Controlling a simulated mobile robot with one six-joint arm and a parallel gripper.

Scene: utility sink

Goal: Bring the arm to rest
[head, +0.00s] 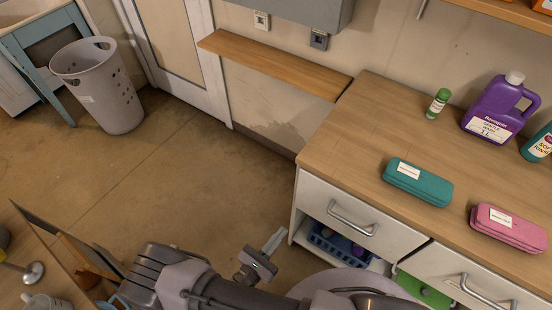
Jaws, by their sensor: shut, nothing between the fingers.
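My gripper (274,241) shows at the lower middle of the head view, at the end of my dark arm. Its fingers are together and hold nothing. It is in front of the left end of the wooden-topped cabinet, apart from it as far as this view shows. My arm lies low across the bottom of the picture, and part of it is cut off by the edge.
A grey laundry basket (100,85) stands far left. Middle floor is clear.

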